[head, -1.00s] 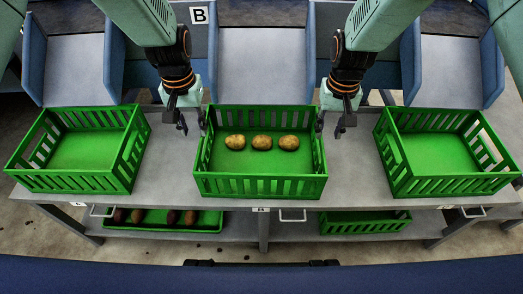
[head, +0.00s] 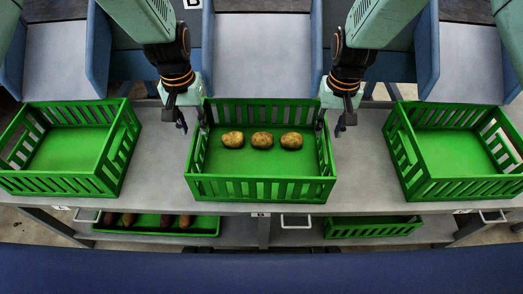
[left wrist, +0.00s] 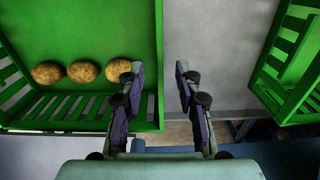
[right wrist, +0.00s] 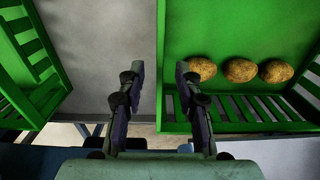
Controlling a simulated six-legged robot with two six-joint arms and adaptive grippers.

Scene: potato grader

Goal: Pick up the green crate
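The middle green crate (head: 262,190) stands on the grey bench with three potatoes (head: 262,140) in a row inside. My left gripper (head: 192,122) is open at the crate's left side wall. In the left wrist view its fingers (left wrist: 160,85) lie on either side of that wall, one over the inside and one outside. My right gripper (head: 330,122) is open at the right side wall, and its fingers (right wrist: 160,85) straddle that wall likewise. Neither gripper is closed on the wall. Whether a finger touches it, I cannot tell.
Empty green crates stand left (head: 72,145) and right (head: 455,145), with bare bench between. Below, a shelf holds a green crate with dark potatoes (head: 160,222) and another green crate (head: 370,228). Blue-sided chutes (head: 262,55) stand behind.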

